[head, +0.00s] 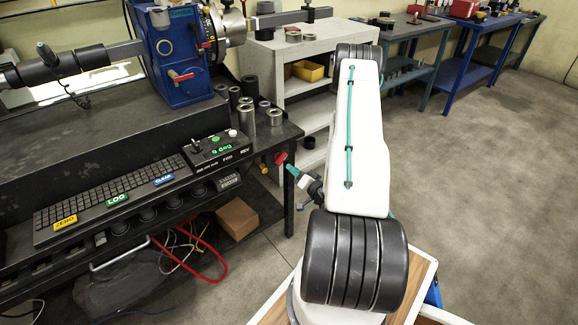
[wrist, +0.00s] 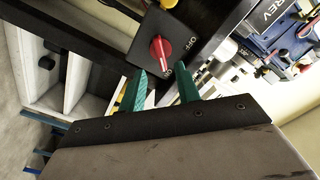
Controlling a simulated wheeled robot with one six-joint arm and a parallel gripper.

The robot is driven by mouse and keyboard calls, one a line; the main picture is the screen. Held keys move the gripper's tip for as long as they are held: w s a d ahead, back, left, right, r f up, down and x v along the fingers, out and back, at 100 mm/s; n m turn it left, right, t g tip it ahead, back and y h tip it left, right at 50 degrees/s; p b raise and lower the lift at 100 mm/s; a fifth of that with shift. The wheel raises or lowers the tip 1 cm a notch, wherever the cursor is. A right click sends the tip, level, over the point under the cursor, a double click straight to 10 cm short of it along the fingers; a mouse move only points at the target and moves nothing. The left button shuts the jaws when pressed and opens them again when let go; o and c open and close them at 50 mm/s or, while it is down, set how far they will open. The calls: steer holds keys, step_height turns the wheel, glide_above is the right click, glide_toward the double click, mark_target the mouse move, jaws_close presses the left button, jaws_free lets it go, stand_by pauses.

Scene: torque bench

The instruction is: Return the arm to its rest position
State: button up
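My gripper (wrist: 160,69) shows two teal fingers spread apart in the wrist view, with nothing held between them. Just past the fingertips is a red rotary knob (wrist: 160,50) on a black switch box (wrist: 172,27) marked OFF. I cannot tell whether the fingertips touch the knob or box. In the head view my gripper (head: 290,170) is low at the right end of the black bench, close to the red knob (head: 280,158). My arm reaches out from the lower right and folds back down to there.
The black bench (head: 270,138) holds a blue torque machine (head: 180,60), a keyboard (head: 112,190), a control box (head: 212,146) and metal cylinders. A grey shelf unit (head: 290,55) stands beside my arm. Open floor (head: 470,170) lies to the right.

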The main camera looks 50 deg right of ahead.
steer(key=shift+s+a, duration=0.15)
steer(key=shift+s, duration=0.55)
steer(key=s+f+n+g+y, duration=0.25)
steer(key=s+f+g, duration=0.45)
steer(key=g, duration=0.4)
steer(key=s+a+r+n+g, duration=0.1)
steer(key=a+r+g, duration=0.2)
steer(key=a+r, duration=0.35)
steer(key=a+r+n+g+y, duration=0.1)
steer(key=a+r+g, duration=0.15)
steer(key=r, duration=0.75)
steer(key=s+a+r+n+g, duration=0.1)
steer(key=a+r+n+g, duration=0.15)
steer(key=a+r, duration=0.45)
steer(key=s+a+r+n+t, duration=0.1)
steer(key=s+a+r, duration=0.3)
steer(key=a+r, duration=0.6)
steer(key=s+a+r+n+t, duration=0.2)
steer(key=s+a+r, duration=0.3)
steer(key=a+r, duration=0.5)
step_height(320, 180, up, 3)
steer(key=shift+a+r+n+y, duration=0.15)
steer(key=shift+a+n+y, duration=0.25)
steer(key=shift+n, duration=0.5)
